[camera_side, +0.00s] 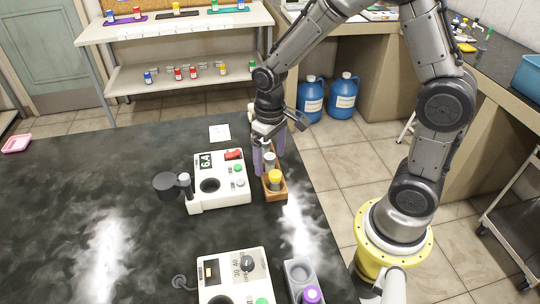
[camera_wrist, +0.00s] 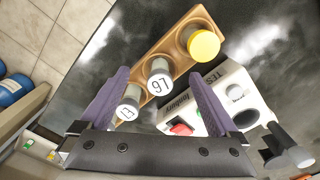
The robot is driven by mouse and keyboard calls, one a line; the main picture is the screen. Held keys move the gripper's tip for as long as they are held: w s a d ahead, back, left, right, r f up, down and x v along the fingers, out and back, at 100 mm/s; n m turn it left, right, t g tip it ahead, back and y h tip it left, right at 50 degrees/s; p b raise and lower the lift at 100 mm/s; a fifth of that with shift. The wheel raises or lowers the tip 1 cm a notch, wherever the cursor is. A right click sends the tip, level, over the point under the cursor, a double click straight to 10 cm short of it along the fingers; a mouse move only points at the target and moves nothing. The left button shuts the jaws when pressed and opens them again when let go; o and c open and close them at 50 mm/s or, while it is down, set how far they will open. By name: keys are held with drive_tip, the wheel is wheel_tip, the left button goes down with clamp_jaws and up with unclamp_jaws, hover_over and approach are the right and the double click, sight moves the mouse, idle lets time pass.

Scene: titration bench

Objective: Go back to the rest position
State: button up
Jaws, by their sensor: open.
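My gripper (camera_side: 268,158) has purple fingers and is open above the far end of a small wooden rack (camera_side: 282,190) on the dark bench. The rack holds a vial with a yellow cap (camera_side: 275,177) at its near end and white-topped vials behind it. In the wrist view the fingers of my gripper (camera_wrist: 158,75) are spread to either side of the line of vials. A white-topped vial marked 97 (camera_wrist: 160,82) shows between them, and another white-topped vial (camera_wrist: 126,110) is closer to the palm. I cannot tell whether a finger touches anything.
A white instrument (camera_side: 220,197) reading 6.4, with a black-topped arm, stands left of the rack. A second white device (camera_side: 235,268) and a grey holder (camera_side: 299,271) with a purple-capped vial (camera_side: 312,294) are nearer. Shelves stand behind; the bench's left is mostly clear.

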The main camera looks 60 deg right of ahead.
drive_tip(key=shift+r, duration=3)
drive_tip(key=s+r+t, duration=0.4)
drive_tip(key=s+r, duration=0.2)
drive_tip(key=r, duration=0.5)
drive_tip(key=s+t, duration=0.1)
drive_tip(key=s, duration=0.9)
drive_tip(key=shift+f+n+t, duration=0.25)
drive_tip(key=shift+n+t, duration=0.05)
drive_tip(key=shift+n, duration=0.1)
